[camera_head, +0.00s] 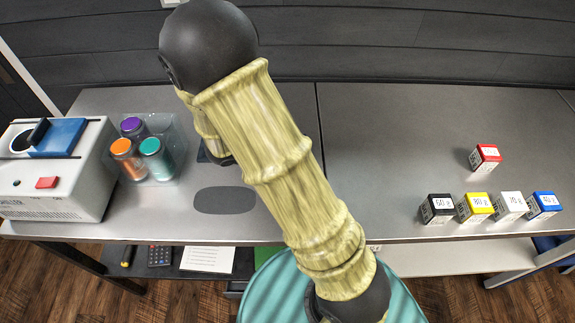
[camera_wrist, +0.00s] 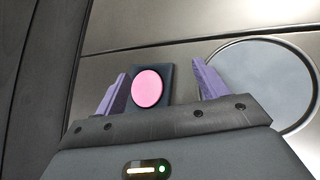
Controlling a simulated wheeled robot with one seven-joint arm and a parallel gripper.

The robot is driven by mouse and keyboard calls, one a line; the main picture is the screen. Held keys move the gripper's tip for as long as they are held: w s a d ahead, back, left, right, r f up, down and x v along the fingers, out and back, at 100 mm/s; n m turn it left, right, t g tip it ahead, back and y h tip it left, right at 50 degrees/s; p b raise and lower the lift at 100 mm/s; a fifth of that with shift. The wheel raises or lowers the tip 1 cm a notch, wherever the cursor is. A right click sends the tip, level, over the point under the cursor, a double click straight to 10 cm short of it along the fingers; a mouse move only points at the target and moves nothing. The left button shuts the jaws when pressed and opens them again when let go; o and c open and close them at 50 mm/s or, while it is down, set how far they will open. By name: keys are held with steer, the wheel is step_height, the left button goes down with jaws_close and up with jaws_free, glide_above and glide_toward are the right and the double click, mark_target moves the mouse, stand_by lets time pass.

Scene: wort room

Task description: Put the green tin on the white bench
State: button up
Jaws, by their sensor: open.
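I see no green tin in either view; the nearest in colour is a jar with a teal lid (camera_head: 151,147), standing with a purple-lidded and an orange-lidded jar in a clear holder. No bench is plainly white; a pale low surface (camera_head: 455,260) shows under the grey worktop at the lower right. My gripper (camera_wrist: 160,67) is open, its two purple fingers apart with nothing held. Between them in the wrist view shows a round pink button (camera_wrist: 148,89) on a dark plate; whether they touch it I cannot tell. My arm hides the gripper in the head view.
A white machine with a red button (camera_head: 47,183) stands at the left. Black, yellow, white and blue cubes (camera_head: 437,208) line the right worktop's front, a red cube (camera_head: 485,157) behind. A dark oval (camera_head: 225,200) marks the left worktop (camera_head: 120,215). The right worktop's middle is clear.

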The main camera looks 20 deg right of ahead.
steer(key=s+m+g+y, duration=0.1)
steer(key=s+m, duration=0.1)
steer(key=s+m+g+y, duration=0.1)
steer(key=s+m+y, duration=0.2)
steer(key=s+m, duration=0.1)
steer(key=s, duration=0.1)
steer(key=shift+a+r+m+g+y, duration=0.2)
steer(key=shift+r+m+g+y, duration=0.1)
steer(key=shift+g+y, duration=0.1)
steer(key=s+m+y, duration=0.1)
steer(key=a+r+m+y, duration=0.1)
steer(key=m, duration=0.1)
steer(key=shift+s+a+r+y, duration=0.1)
steer(key=shift+s+a+y, duration=0.2)
steer(key=shift+s, duration=0.1)
steer(key=shift+a+r+m+t+y, duration=0.3)
steer(key=shift+r+m+t+y, duration=0.3)
steer(key=shift+m, duration=0.45)
steer(key=shift+a+r+m+t+y, duration=0.4)
steer(key=shift+r+m, duration=0.25)
steer(key=shift+m, duration=0.35)
steer(key=shift+a+r+m+t+y, duration=0.25)
steer(key=shift+r+m+t+y, duration=0.4)
steer(key=shift+m, duration=0.4)
